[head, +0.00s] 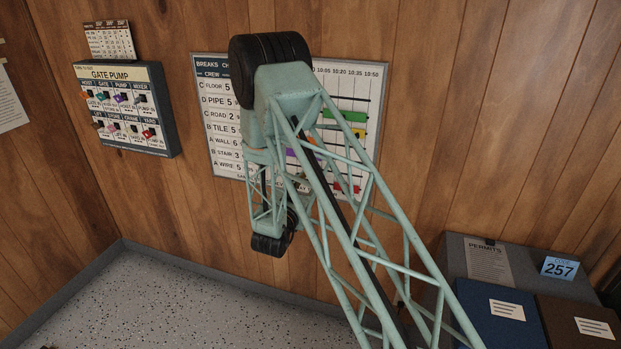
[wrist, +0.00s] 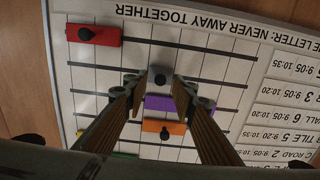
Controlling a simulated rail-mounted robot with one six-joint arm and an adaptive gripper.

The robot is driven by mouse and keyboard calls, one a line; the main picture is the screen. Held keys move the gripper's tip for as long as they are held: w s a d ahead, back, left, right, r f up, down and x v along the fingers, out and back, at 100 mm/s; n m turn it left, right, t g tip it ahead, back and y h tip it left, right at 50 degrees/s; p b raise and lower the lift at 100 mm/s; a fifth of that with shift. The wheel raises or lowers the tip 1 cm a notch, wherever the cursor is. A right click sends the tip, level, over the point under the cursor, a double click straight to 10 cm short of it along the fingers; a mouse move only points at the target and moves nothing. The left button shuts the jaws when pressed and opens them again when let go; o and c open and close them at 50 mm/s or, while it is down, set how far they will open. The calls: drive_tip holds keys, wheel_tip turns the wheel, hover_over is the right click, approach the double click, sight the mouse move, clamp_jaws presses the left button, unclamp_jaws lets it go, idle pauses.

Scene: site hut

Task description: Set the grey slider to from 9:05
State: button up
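The break board (head: 360,83) hangs on the wood wall, partly covered by my arm in the head view. In the wrist view the board (wrist: 235,62) appears upside down. There the grey slider (wrist: 158,78), with a dark knob, sits on a dark rail between my fingertips. My gripper (wrist: 159,83) is open around it, one finger on each side, with contact not clear. A purple slider (wrist: 160,103) and an orange slider (wrist: 164,127) lie just below it in the wrist view. In the head view, my arm hides the grey slider and fingertips.
A red slider (wrist: 95,34) sits at the upper left in the wrist view. Green (head: 348,115) and yellow (head: 358,133) sliders show on the board's right side. A gate pump panel (head: 125,108) hangs to the left. Boxes, one blue (head: 500,318), stand at lower right.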

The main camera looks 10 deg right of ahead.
drive_tip(key=shift+w+d, duration=0.2)
drive_tip(key=shift+w, duration=0.15)
drive_tip(key=shift+c, duration=0.3)
clamp_jaws()
drive_tip(key=shift+w, duration=0.1)
